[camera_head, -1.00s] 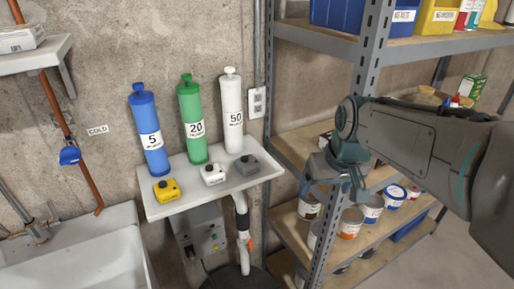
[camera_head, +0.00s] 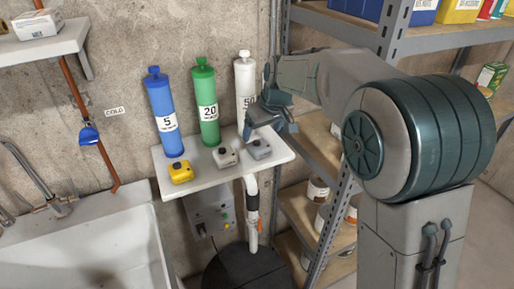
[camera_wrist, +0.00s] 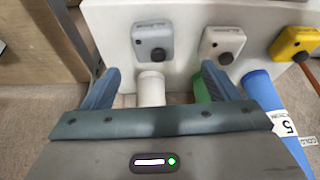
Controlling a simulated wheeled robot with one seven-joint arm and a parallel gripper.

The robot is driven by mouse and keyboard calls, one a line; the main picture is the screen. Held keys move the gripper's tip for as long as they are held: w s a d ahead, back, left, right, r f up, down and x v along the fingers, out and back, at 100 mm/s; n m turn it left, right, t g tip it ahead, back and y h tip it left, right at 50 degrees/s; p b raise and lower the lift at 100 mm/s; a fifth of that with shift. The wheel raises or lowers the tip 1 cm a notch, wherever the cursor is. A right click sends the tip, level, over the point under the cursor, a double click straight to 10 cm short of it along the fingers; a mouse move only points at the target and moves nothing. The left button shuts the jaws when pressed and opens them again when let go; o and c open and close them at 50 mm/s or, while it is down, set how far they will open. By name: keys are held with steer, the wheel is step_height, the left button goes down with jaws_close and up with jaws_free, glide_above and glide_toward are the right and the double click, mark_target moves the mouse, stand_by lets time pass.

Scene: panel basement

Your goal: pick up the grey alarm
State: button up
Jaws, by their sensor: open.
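The grey alarm (camera_head: 259,149) is a small grey box with a dark round button. It sits at the right end of the white wall shelf (camera_head: 165,160), in front of the white canister. It also shows in the wrist view (camera_wrist: 153,41), upper middle, beyond the fingertips. My gripper (camera_head: 264,120) is open and empty, above and behind the alarm near the white canister. In the wrist view my gripper (camera_wrist: 157,80) has its two fingers spread apart, with the white canister's top (camera_wrist: 151,88) between them. The fingers do not touch the alarm.
A white alarm (camera_head: 225,156) and a yellow alarm (camera_head: 181,172) sit to its left. Blue (camera_head: 163,112), green (camera_head: 206,105) and white (camera_head: 244,85) canisters stand behind them. A metal rack (camera_head: 345,170) is close on the right; a sink (camera_head: 85,250) is at left.

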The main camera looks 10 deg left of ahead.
mark_target(260, 143)
steer(key=shift+w+d+p+x, duration=0.1)
steer(key=shift+p+x, duration=0.15)
steer(key=shift+x, duration=1)
steer(key=shift+w+d+p+x, duration=0.15)
steer(key=shift+p+x, duration=0.1)
steer(key=shift+x, duration=0.95)
steer(key=shift+w+d+p+x, duration=0.1)
steer(key=shift+p+x, duration=0.15)
steer(key=shift+x, duration=1)
steer(key=c, duration=1.1)
